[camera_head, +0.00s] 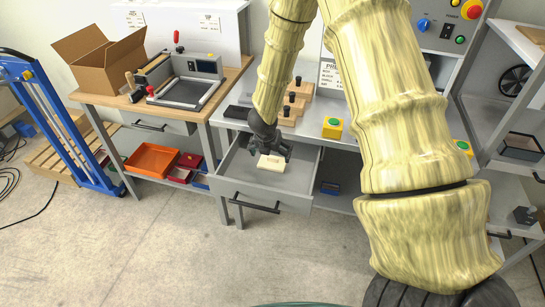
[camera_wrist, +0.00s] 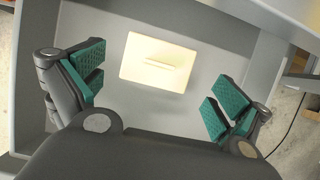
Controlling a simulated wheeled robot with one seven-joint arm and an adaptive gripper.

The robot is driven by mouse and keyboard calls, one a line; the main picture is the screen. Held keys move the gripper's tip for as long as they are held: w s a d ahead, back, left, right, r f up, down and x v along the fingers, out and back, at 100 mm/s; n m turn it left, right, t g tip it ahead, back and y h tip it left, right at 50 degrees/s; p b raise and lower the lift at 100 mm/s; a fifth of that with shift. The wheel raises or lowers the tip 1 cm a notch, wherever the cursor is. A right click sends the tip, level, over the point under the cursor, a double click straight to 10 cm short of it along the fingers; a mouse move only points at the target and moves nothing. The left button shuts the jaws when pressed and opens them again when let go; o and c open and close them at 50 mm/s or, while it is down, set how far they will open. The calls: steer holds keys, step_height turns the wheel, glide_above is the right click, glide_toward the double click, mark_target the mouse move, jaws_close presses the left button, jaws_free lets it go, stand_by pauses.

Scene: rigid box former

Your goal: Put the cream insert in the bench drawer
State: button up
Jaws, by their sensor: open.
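The cream insert (camera_head: 270,163) is a small flat block lying on the floor of the open grey bench drawer (camera_head: 237,180). In the wrist view the insert (camera_wrist: 157,63) lies flat, with a narrow ridge across its middle. My gripper (camera_head: 272,148) is over the drawer, just behind and above the insert. In the wrist view my gripper (camera_wrist: 157,95) has its green-padded fingers spread wide, one on each side, with nothing between them. The insert lies ahead of the fingertips, and no contact shows. The drawer is pulled out and has a dark front handle (camera_head: 254,203).
A wooden bench (camera_head: 203,100) at left holds a cardboard box (camera_head: 100,57) and a tray-like fixture (camera_head: 187,91). An orange bin (camera_head: 150,160) sits on its lower shelf. Yellow green-button boxes (camera_head: 332,128) stand on the grey bench. A blue frame (camera_head: 62,115) stands far left. Floor in front is clear.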

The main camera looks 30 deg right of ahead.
steer(key=v, duration=0.7)
stand_by(1.2)
